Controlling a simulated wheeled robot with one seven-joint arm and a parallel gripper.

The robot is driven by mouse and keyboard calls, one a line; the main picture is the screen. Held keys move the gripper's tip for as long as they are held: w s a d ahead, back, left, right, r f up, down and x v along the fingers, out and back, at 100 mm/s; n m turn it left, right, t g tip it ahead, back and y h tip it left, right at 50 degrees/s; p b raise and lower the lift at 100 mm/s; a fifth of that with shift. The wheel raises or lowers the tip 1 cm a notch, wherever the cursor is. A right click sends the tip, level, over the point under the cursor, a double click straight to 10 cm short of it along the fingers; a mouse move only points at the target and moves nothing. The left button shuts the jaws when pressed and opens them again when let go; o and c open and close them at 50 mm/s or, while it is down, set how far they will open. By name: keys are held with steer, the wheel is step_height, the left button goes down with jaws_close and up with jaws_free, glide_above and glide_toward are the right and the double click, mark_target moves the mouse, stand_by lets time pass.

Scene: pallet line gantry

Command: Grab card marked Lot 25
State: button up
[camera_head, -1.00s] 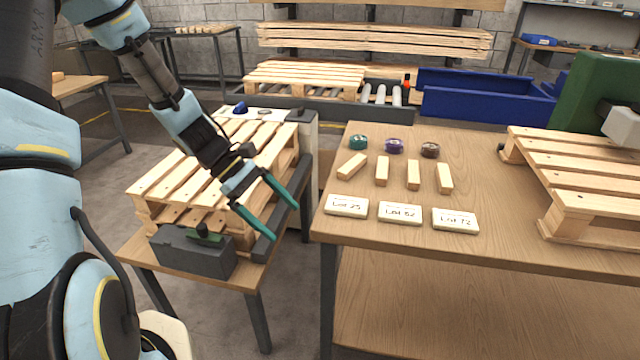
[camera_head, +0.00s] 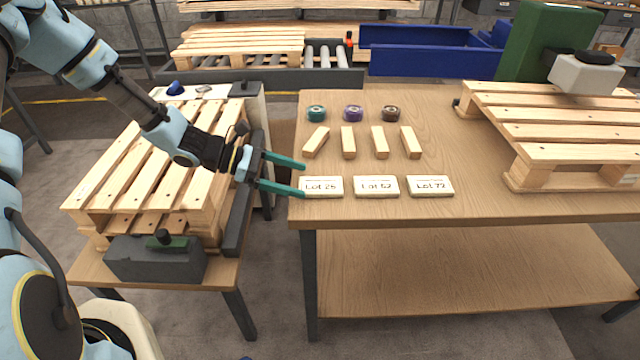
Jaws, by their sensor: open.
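The card marked Lot 25 (camera_head: 321,187) is a small cream block lying on the wooden workbench (camera_head: 440,205), leftmost of three cards near the front edge. The card marked Lot 62 (camera_head: 376,186) and a third card (camera_head: 430,186), which seems to read Lot 72, lie to its right. My gripper (camera_head: 303,179) has two teal fingers and is open and empty. Its fingertips point right, at the left end of the Lot 25 card. I cannot tell whether the lower fingertip touches the card.
Several wooden blocks (camera_head: 348,142) stand or lie behind the cards, with teal (camera_head: 316,113), purple (camera_head: 353,113) and brown (camera_head: 391,114) rolls beyond. A pallet (camera_head: 560,130) occupies the bench's right side. A stacked pallet (camera_head: 150,170) and grey clamp (camera_head: 155,260) are under and beside my arm.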

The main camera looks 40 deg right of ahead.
mark_target(321, 184)
steer(key=x, duration=0.2)
steer(key=p+x, duration=0.1)
steer(key=shift+s+d+r, duration=0.15)
steer(key=shift+s+d, duration=0.05)
steer(key=shift+s, duration=0.3)
steer(key=shift+s+d, duration=0.15)
steer(key=shift+d, duration=0.1)
steer(key=c, duration=1.3)
